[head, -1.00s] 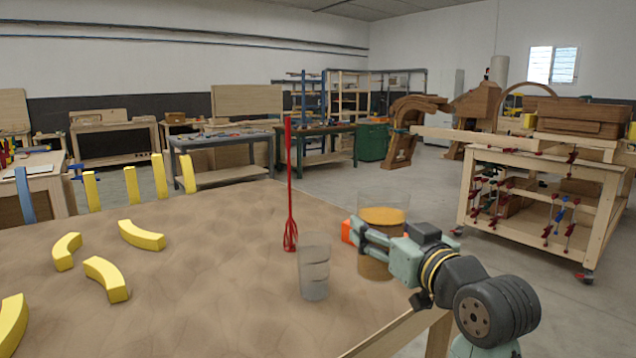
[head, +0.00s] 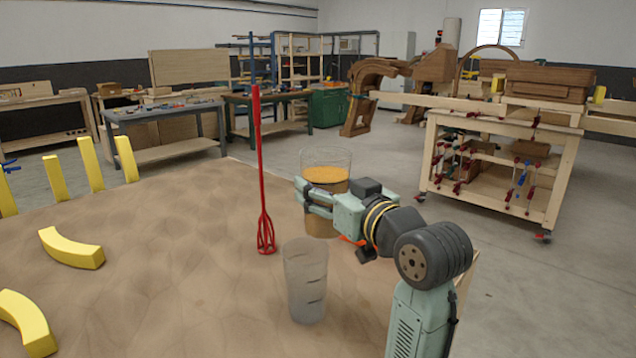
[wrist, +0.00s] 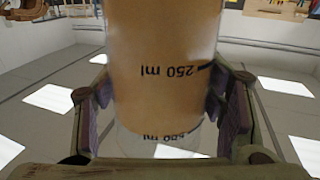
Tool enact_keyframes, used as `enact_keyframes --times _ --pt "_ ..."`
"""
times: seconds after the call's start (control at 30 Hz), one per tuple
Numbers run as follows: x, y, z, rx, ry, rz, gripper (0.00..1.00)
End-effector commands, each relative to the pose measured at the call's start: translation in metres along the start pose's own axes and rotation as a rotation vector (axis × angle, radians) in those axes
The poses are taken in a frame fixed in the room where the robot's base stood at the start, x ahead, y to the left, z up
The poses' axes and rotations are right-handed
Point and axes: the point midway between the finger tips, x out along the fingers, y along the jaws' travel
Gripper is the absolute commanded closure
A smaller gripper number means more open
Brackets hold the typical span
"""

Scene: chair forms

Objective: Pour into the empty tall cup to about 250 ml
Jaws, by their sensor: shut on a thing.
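The empty tall cup (head: 305,290) is clear, has dark marks on its side and stands upright on the table (head: 180,265). My gripper (head: 318,200) is shut on a larger clear container (head: 326,158), behind and slightly right of the empty cup. The container holds an orange-brown filling (head: 326,175) and looks upright, held above the table. In the wrist view the container (wrist: 165,60) sits between both fingers, and an upside-down "250 ml" mark shows on it. A second mark lower down is partly cut off.
A red whisk (head: 262,180) stands upright just left of the container and behind the empty cup. Yellow curved blocks (head: 72,248) lie at the left of the table. An orange item (head: 364,254) shows partly behind my gripper. A wooden workbench (head: 500,165) stands beyond, at right.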

Motion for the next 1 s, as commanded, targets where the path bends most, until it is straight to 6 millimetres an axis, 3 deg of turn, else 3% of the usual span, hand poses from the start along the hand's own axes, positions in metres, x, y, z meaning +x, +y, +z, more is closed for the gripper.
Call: enact_keyframes --times 0.6,1.0 --pt "-0.001 0.022 -0.008 -0.464 0.003 0.002 0.52" --pt "-0.001 0.022 -0.009 -0.47 0.003 0.002 0.52"
